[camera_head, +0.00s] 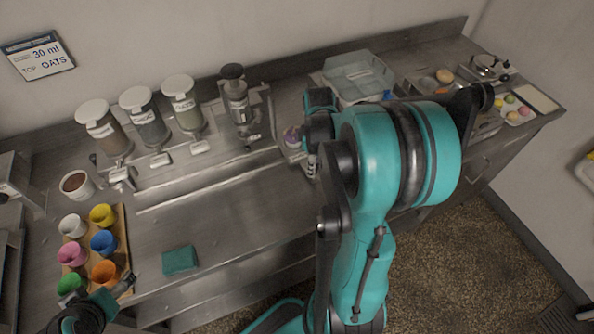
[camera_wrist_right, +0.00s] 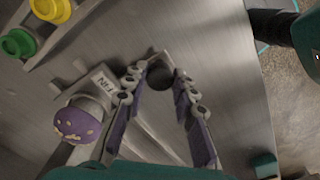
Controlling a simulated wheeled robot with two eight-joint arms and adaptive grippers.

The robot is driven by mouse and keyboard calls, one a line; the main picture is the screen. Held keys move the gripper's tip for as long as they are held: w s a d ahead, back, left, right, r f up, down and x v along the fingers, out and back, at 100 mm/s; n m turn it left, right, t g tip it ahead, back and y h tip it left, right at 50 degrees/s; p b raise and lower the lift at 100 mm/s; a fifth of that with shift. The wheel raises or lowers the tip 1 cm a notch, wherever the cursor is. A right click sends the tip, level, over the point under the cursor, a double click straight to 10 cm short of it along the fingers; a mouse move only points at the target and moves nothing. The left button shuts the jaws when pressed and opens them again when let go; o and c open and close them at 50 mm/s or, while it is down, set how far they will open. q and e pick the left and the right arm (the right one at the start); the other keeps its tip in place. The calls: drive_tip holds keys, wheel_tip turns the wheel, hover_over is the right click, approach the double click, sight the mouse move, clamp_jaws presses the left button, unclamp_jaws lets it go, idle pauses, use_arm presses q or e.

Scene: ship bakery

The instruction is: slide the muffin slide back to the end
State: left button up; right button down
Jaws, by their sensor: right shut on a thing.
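The muffin slide (camera_wrist_right: 102,82), a metal plate with a partly readable label, sits under my right gripper in the wrist view. A muffin (camera_wrist_right: 80,122) in purple with pale spots stands on it; in the head view the muffin (camera_head: 292,137) is at the right end of a long channel (camera_head: 205,180). My right gripper (camera_wrist_right: 160,80) has its fingers on both sides of a dark round knob (camera_wrist_right: 160,73) and is shut on it. In the head view my right arm hides most of this grip. My left gripper (camera_head: 118,290) is by the cup tray; its fingers are unclear.
Three ingredient dispensers (camera_head: 147,118) and a dark-topped dispenser (camera_head: 237,103) stand behind the channel. Coloured cups sit in a wooden tray (camera_head: 125,240) at left, with a green cloth (camera_head: 180,261) nearby. A clear bin (camera_head: 360,76) stands behind my right arm. The channel looks clear left of the muffin.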

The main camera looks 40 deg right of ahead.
drive_tip(key=shift+s+d, duration=0.25)
drive_tip(key=shift+d, duration=0.6)
drive_tip(key=c, duration=1.5)
unclamp_jaws()
drive_tip(key=shift+c, duration=0.2)
drive_tip(key=o, duration=0.3)
drive_tip(key=shift+d, duration=0.15)
drive_tip(key=shift+o, duration=0.2)
